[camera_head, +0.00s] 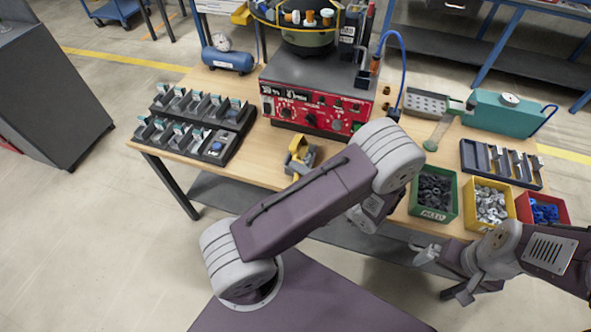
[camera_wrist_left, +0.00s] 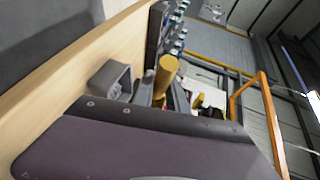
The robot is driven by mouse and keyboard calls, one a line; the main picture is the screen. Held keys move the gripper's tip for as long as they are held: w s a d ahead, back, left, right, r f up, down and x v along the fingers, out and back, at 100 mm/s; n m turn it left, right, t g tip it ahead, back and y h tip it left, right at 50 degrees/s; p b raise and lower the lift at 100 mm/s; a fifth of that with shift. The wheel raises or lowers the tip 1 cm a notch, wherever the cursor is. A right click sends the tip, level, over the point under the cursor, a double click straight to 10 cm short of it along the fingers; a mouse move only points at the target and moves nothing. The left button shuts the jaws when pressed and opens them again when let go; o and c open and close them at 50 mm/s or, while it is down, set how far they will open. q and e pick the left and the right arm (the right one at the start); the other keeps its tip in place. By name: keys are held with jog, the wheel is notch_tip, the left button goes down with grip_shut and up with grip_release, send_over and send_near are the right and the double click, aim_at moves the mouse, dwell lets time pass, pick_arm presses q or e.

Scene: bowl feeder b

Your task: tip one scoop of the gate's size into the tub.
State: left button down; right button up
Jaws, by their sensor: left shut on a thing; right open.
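A yellow-handled tool (camera_head: 298,152), seemingly a scoop, is at the table's front edge by a small grey block; its yellow round end shows in the left wrist view (camera_wrist_left: 166,68). My left gripper (camera_wrist_left: 156,97) is shut on it; in the head view my own arm hides the fingers. The tool's cup is not clear. A green bin (camera_head: 433,213) of dark parts, a yellow bin (camera_head: 515,212) of silvery parts and a red bin (camera_head: 565,217) of blue parts stand at the front right. I cannot tell which container is the tub. My right gripper (camera_head: 442,272) is open and empty before the bins.
A red-fronted feeder machine (camera_head: 318,108) with a dark bowl (camera_head: 306,38) stands at the back centre. Black part racks (camera_head: 195,122) are on the left, a teal box with a dial (camera_head: 508,118) and a dark divided tray (camera_head: 502,165) on the right. Bare wood lies around the grey block.

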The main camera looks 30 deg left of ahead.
pick_arm(q)
jog(key=shift+d+f+y+b, duration=0.1)
jog(key=shift+f+y+b, duration=0.3)
jog(key=shift+f, duration=0.05)
notch_tip(320, 180, up, 2)
jog(key=shift+w+r+h+p, duration=0.15)
jog(key=shift+h+p, duration=0.15)
jog(key=shift+p, duration=0.95)
jog(key=a+r+n+h+p, duration=0.3)
jog(key=a+r+h+p, duration=0.1)
jog(key=h, duration=0.8)
jog(key=shift+s+r+t, duration=0.3)
jog(key=shift+s+r, duration=0.15)
jog(key=shift+r, duration=0.1)
pick_arm(e)
notch_tip(320, 180, up, 5)
jog(key=shift+f, duration=0.15)
